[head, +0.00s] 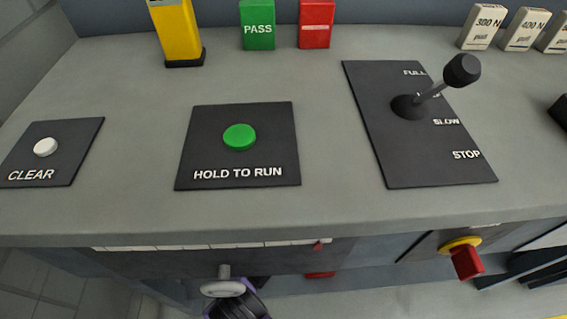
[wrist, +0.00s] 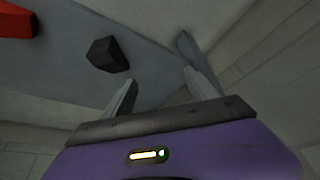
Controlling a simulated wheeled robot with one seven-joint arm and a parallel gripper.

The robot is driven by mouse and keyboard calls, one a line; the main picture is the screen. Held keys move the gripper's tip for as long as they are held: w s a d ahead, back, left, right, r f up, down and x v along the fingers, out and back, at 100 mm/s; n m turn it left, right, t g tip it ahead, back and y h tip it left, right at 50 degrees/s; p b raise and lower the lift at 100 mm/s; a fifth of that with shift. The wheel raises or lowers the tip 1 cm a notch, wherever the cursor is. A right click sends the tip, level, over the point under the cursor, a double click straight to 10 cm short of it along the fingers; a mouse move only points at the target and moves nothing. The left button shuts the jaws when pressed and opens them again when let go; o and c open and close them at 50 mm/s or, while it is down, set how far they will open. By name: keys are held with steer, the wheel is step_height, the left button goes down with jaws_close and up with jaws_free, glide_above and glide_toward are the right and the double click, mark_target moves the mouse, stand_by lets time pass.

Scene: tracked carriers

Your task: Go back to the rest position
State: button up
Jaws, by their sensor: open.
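My gripper (wrist: 160,88) shows in the wrist view with its pale fingers spread apart and nothing between them. Its purple body fills the bottom of that view, with a small lit strip on it. In the head view a purple and dark part of my arm shows at the bottom edge, below the front of the grey console (head: 330,213). The fingers cannot be made out in the head view. A grey knob (head: 222,288) on the console front is close to the purple part there; I cannot tell whether they touch.
On the console are a white CLEAR button (head: 45,147), a green HOLD TO RUN button (head: 239,136) and a lever (head: 436,88) near FULL and SLOW. A red knob (head: 467,262) juts from the front. The wrist view shows a dark block (wrist: 108,55) and a red piece (wrist: 16,20).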

steer(key=d+r+m+t+y, duration=0.3)
steer(key=d+r+m+t, duration=0.2)
steer(key=d+r+t, duration=0.8)
steer(key=s+d+r+m+h, duration=0.1)
steer(key=s+d+r+h, duration=0.1)
steer(key=s+d+r, duration=0.35)
steer(key=s+d+r+m+h, duration=0.1)
steer(key=s+d+r+m, duration=0.15)
steer(key=d+r, duration=0.6)
steer(key=s+d+f+g+h, duration=0.1)
steer(key=s+d+f+h, duration=0.2)
steer(key=s+d, duration=0.45)
step_height(320, 180, up, 30)
steer(key=p, duration=2.9)
steer(key=shift+r+m+p, duration=0.15)
steer(key=shift+m+p, duration=0.25)
steer(key=shift+m, duration=0.05)
steer(key=shift+w, duration=0.1)
steer(key=shift+c, duration=0.2)
